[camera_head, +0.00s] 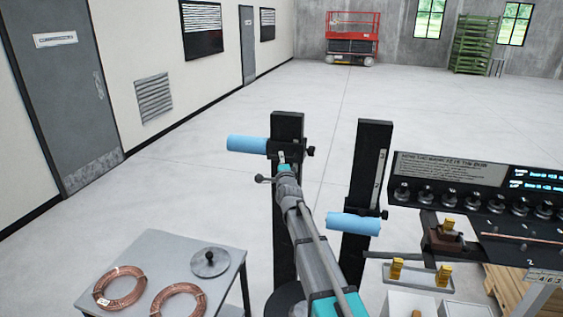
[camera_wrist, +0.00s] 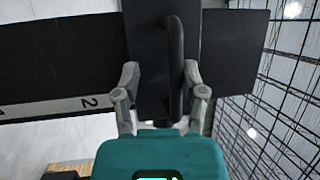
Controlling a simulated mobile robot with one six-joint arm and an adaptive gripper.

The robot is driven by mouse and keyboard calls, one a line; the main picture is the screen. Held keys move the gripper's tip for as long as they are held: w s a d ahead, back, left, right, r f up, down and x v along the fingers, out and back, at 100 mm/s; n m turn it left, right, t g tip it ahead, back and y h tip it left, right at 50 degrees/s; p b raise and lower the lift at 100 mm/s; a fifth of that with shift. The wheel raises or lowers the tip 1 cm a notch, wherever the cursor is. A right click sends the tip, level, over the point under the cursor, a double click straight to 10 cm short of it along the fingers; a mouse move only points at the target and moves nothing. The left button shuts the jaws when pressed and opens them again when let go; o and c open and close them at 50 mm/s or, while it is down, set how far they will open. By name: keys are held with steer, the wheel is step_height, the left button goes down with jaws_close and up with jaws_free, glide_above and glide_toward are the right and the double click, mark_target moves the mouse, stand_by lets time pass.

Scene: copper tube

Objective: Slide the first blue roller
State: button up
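Two light blue rollers show in the head view. One blue roller (camera_head: 247,145) sticks out left from the top of the left black post (camera_head: 287,128). The other blue roller (camera_head: 354,223) sits lower, across the right black post (camera_head: 373,150). Small dark knobs show beside both. In the wrist view my gripper (camera_wrist: 160,68) has its two grey fingers spread apart. A dark curved bar (camera_wrist: 176,60) shows between them, nearer the right finger; I cannot tell whether they touch. No blue roller shows in the wrist view. The fingers cannot be made out in the head view.
A grey table (camera_head: 160,255) with copper coils (camera_head: 120,288) stands at lower left. A black control panel (camera_head: 470,185) with several knobs is at right, above a tray (camera_head: 418,278) with yellow pieces. Open floor (camera_head: 330,95) lies beyond the posts.

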steer(key=shift+f+b, duration=8.2)
steer(key=shift+f, duration=0.35)
steer(key=s+f+n+g, duration=0.1)
steer(key=s+f+n, duration=0.1)
steer(key=s, duration=0.5)
steer(key=s+d+f+n+g+y, duration=0.1)
steer(key=s+f+n+g, duration=0.1)
steer(key=s, duration=0.6)
steer(key=shift+d+f+g, duration=0.2)
steer(key=shift+f+g, duration=0.1)
steer(key=shift+f, duration=0.3)
steer(key=shift+s, duration=0.1)
steer(key=shift+w+a+r+m+t+h+b, duration=0.15)
steer(key=shift+w+r+m+t, duration=0.15)
steer(key=shift+r+m+t, duration=0.4)
steer(key=shift+w+r+m+t+h+b, duration=0.15)
steer(key=shift+w+r+m+t+h, duration=0.1)
steer(key=shift+r+m+t, duration=0.35)
steer(key=shift+w+a+r+m+t+h+b, duration=0.15)
steer(key=shift+w+r+m+t, duration=0.15)
steer(key=shift+r+m+t, duration=0.35)
